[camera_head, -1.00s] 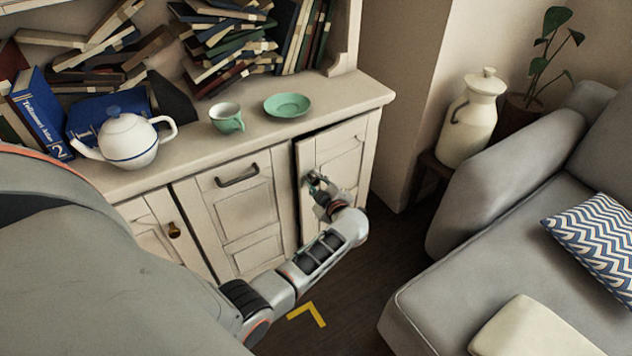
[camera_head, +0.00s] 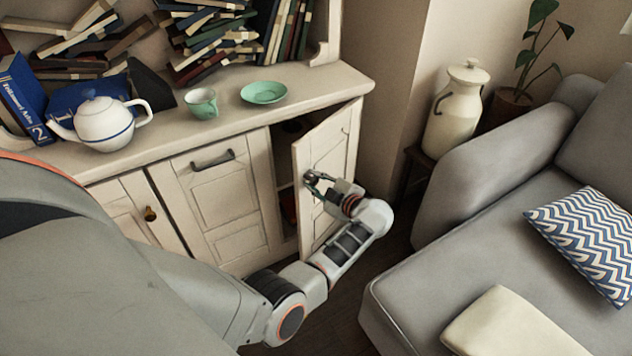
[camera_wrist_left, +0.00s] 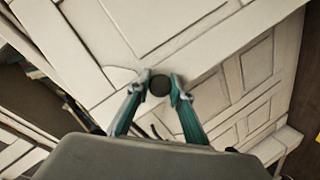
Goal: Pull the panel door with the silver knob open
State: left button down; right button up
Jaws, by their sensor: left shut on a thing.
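The panel door (camera_head: 328,152) at the right end of the cream cabinet stands partly open, swung outward on its right side. A dark gap shows between it and the cabinet on the left. My left gripper (camera_head: 314,180) is shut on the knob near the door's left edge. In the left wrist view the two fingers hold the round knob (camera_wrist_left: 160,85), which looks dark there, between their tips. The door face (camera_wrist_left: 170,25) fills much of that view. My right gripper is not in view.
A teapot (camera_head: 104,124), a green cup (camera_head: 201,103) and a saucer (camera_head: 263,92) stand on the cabinet top. A grey sofa (camera_head: 480,190) stands to the right, with a narrow floor gap between.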

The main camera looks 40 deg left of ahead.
pick_arm(q)
jog(key=shift+w+d, duration=0.1)
jog(key=shift+d, duration=0.5)
jog(key=shift+g, duration=0.3)
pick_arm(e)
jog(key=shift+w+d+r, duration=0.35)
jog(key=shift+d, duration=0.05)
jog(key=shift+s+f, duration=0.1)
pick_arm(q)
jog(key=c, duration=1.8)
grip_release()
jog(key=shift+o, duration=0.2)
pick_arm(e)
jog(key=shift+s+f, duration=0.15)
pick_arm(q)
jog(key=shift+a, duration=0.1)
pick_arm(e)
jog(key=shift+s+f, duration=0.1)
